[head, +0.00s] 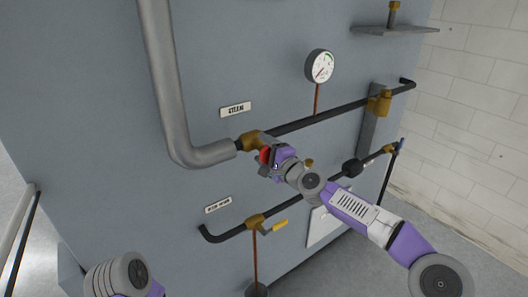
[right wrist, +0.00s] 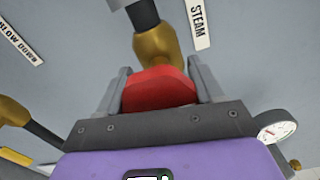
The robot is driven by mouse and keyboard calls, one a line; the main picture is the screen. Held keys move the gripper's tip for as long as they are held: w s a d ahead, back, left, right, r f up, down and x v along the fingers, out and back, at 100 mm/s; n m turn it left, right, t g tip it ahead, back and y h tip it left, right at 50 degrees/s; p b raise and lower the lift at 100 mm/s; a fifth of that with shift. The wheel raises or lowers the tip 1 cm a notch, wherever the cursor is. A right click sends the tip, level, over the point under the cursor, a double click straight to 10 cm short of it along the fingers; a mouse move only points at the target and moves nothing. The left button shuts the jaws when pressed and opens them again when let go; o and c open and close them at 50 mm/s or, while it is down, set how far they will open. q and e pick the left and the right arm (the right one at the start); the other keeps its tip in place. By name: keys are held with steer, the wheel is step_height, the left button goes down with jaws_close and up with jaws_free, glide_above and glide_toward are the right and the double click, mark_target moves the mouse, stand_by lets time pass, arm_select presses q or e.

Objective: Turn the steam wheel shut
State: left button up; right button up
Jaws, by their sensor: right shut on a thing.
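The red steam wheel (head: 265,155) sits on a brass valve (head: 251,141) at the end of the thick grey pipe, below the STEAM label (head: 235,110). My right gripper (head: 269,158) is at the wheel and hides much of it in the head view. In the right wrist view the red wheel (right wrist: 158,90) lies between the two grey fingers (right wrist: 160,92), with the brass valve body (right wrist: 157,50) just beyond. The right gripper is shut on the wheel. Of my left arm only a rounded grey and purple part shows at the bottom left; its gripper is out of view.
A round gauge (head: 320,66) stands on a copper stem above the black upper pipe (head: 300,125). Below are a lower black pipe (head: 228,235), a brass valve with a yellow handle (head: 280,225) and a BLOW DOWN label (head: 217,204). A shelf (head: 395,30) is at the upper right.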

steer(key=shift+d+r, duration=0.1)
steer(key=shift+r, duration=0.05)
steer(key=o, duration=1)
steer(key=shift+o, duration=0.2)
steer(key=b+v, duration=0.2)
steer(key=v, duration=0.5)
steer(key=shift+s, duration=0.2)
steer(key=shift+d, duration=0.15)
